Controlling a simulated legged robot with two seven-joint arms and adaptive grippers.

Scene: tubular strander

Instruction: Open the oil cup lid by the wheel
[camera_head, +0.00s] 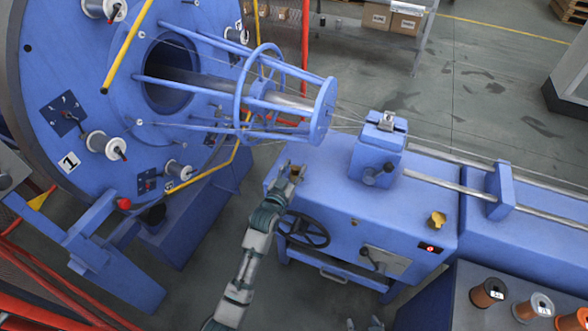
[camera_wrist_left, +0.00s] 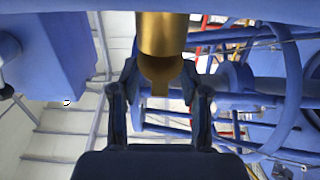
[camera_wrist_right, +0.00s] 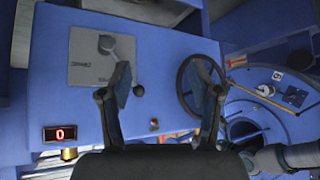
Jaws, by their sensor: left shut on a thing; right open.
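The brass oil cup (camera_wrist_left: 162,33) shows large at the top of the left wrist view, with its rounded lid (camera_wrist_left: 160,68) between my left fingers. My left gripper (camera_head: 289,170) is at the machine's corner above the black handwheel (camera_head: 303,230). It is shut on the lid, and in the head view it mostly hides this cup. Whether the lid has tilted cannot be told. My right gripper (camera_wrist_right: 168,85) is open and empty in front of the machine's front panel. Only its tips show at the bottom edge of the head view.
A second brass cup (camera_head: 438,219) sits at the machine's right edge, near a red display (camera_head: 430,248). A lever plate (camera_head: 385,262) is on the front. The blue cage (camera_head: 290,100) stands close behind my left gripper. Copper spools (camera_head: 488,292) stand at lower right.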

